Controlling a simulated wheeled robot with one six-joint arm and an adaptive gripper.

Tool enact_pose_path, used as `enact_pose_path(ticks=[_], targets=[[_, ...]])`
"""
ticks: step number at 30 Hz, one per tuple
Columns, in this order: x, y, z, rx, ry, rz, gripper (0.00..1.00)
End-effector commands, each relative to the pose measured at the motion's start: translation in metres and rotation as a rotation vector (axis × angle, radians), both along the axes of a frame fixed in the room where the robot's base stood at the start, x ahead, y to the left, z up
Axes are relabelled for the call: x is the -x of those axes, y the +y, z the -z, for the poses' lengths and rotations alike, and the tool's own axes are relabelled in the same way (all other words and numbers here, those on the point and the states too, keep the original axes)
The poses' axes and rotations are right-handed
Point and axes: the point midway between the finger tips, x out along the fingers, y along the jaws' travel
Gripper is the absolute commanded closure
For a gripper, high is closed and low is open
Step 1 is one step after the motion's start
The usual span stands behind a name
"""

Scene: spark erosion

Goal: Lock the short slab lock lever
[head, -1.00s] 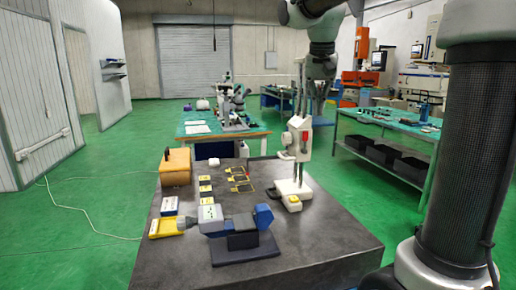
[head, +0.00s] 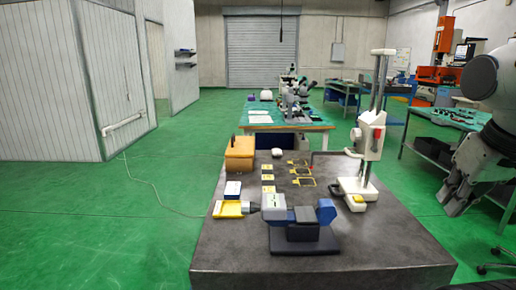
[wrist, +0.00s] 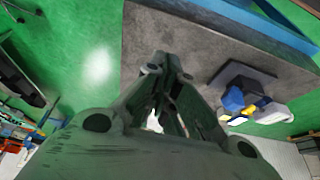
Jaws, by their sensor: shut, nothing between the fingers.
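A dark stone slab (head: 225,255) fills the near middle of the head view. A white height gauge (head: 370,140) stands upright at its right rear, with a small red part (head: 378,132) on its carriage. I cannot pick out a lock lever by shape at this size. My gripper (head: 452,208) hangs at the right edge of the head view, right of the slab and apart from the gauge. In the wrist view my gripper (wrist: 162,62) is shut and empty, its fingertips before the slab (wrist: 165,35).
On the slab are a blue micrometer in a stand (head: 302,230), a yellow tray (head: 228,209), a wooden box (head: 240,150) and several yellow-framed pieces (head: 268,178). Green benches stand behind and right. Green floor (head: 100,230) is clear at the left.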

Motion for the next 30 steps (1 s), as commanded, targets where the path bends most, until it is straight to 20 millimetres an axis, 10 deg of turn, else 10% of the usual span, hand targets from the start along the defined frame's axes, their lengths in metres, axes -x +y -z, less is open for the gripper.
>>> enact_pose_path(ticks=[11, 17, 30], targets=[[0.001, -0.003, 0.0, 0.0, 0.003, 0.019, 1.0], [-0.002, -0.037, 0.012, -0.013, 0.095, 0.182, 1.0], [-0.119, -0.132, -0.043, -0.753, 0.277, 1.26, 1.0]])
